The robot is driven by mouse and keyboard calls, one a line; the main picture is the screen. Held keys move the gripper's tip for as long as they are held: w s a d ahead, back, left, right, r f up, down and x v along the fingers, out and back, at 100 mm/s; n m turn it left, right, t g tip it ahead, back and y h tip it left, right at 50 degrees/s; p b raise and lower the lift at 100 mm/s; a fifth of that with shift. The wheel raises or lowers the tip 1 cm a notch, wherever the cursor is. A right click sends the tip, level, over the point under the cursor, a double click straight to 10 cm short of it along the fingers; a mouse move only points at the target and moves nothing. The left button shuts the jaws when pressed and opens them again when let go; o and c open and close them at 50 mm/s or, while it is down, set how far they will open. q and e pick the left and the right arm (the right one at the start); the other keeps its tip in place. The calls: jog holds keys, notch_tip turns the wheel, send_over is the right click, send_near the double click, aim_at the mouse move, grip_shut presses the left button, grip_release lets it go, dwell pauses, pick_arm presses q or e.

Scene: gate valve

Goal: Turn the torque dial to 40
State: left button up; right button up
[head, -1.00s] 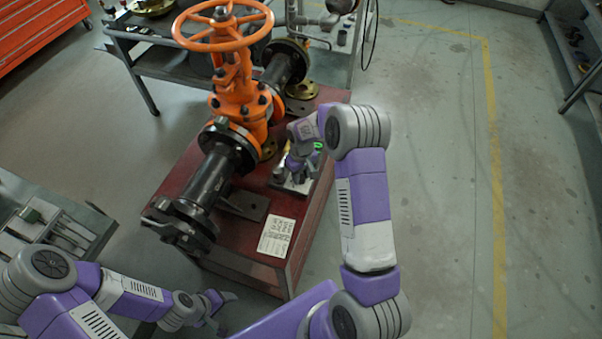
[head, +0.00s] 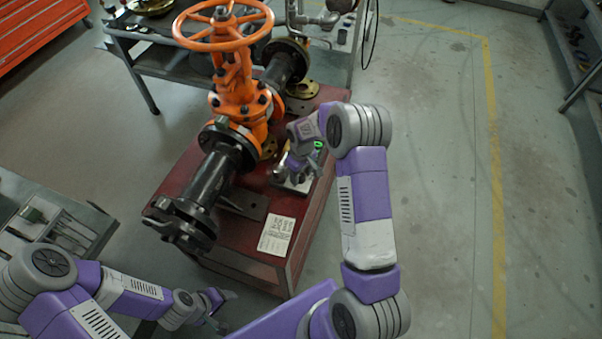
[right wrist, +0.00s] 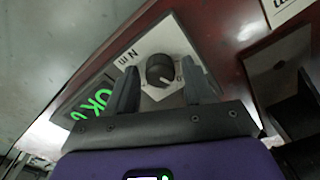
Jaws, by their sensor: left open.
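The torque dial (right wrist: 160,70) is a dark round knob with a white pointer mark, on a light plate labelled "N m". A dark display (right wrist: 95,103) beside it shows green "OK" lettering; its other characters are partly hidden by my gripper. My right gripper (right wrist: 160,88) is open, one finger on each side of the dial, with visible gaps to the knob. In the head view my right gripper (head: 288,168) hangs over the small dial unit (head: 300,184) and hides most of it. My left gripper (head: 222,303) is open and empty, low at the left.
The dial unit stands on a red table (head: 240,236) beside a black pipe and an orange gate valve (head: 238,95). A printed sheet (head: 276,236) lies at the table's near edge. A grey bench (head: 50,225) stands at left. Floor to the right is clear.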

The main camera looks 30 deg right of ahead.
aim_at(301, 175)
jog(key=shift+o, duration=0.2)
notch_tip(301, 175, up, 8)
jog(key=shift+f+p, duration=0.15)
jog(key=shift+p, duration=0.9)
jog(key=shift+f, duration=0.1)
